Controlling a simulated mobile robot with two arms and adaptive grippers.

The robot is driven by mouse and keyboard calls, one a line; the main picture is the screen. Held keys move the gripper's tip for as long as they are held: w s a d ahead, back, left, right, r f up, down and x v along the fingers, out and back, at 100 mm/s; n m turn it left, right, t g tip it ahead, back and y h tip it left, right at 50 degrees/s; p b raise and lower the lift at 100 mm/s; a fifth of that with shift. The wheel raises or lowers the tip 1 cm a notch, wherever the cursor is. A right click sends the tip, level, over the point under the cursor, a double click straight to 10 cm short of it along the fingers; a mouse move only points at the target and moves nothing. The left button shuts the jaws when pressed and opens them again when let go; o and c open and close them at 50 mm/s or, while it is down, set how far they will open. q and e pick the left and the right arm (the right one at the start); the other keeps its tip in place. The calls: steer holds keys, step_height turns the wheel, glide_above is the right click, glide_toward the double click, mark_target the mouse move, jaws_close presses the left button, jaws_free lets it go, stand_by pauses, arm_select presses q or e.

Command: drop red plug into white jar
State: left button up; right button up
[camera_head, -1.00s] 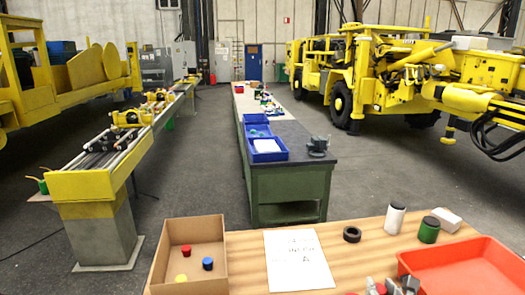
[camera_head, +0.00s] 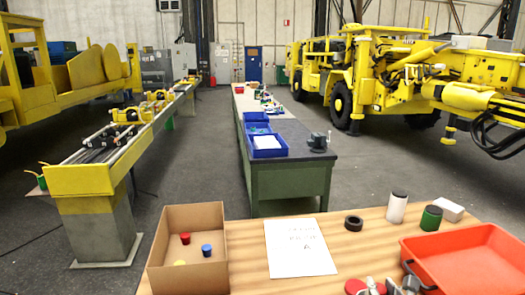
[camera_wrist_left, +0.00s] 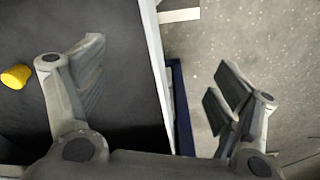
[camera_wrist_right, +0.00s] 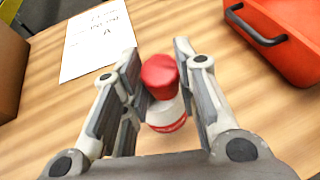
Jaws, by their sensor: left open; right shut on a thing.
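My right gripper (camera_wrist_right: 155,65) is shut on a red plug (camera_wrist_right: 160,76), which sits between its fingertips in the right wrist view. A white jar-like body with a red band (camera_wrist_right: 166,112) shows just below the plug. I cannot tell whether they touch. In the head view only the tip of my right gripper (camera_head: 390,287) shows at the bottom edge, with red round pieces (camera_head: 355,286) beside it. A white jar with a black lid (camera_head: 397,208) stands at the table's back. My left gripper (camera_wrist_left: 160,85) is open and empty, seen only in its wrist view.
A cardboard box (camera_head: 212,216) holds a red piece (camera_head: 185,238), a blue piece (camera_head: 207,250) and a yellow piece. A paper sheet (camera_head: 300,248), black ring (camera_head: 353,222), green jar (camera_head: 431,218), white block (camera_head: 449,209) and red tray (camera_head: 410,243) are on the wooden table.

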steer(key=o, duration=0.6)
steer(key=shift+o, duration=1.1)
arm_select(q)
steer(key=shift+s, duration=1)
arm_select(e)
steer(key=v, duration=0.7)
steer(key=shift+s, duration=0.25)
steer(key=shift+w+r, duration=0.1)
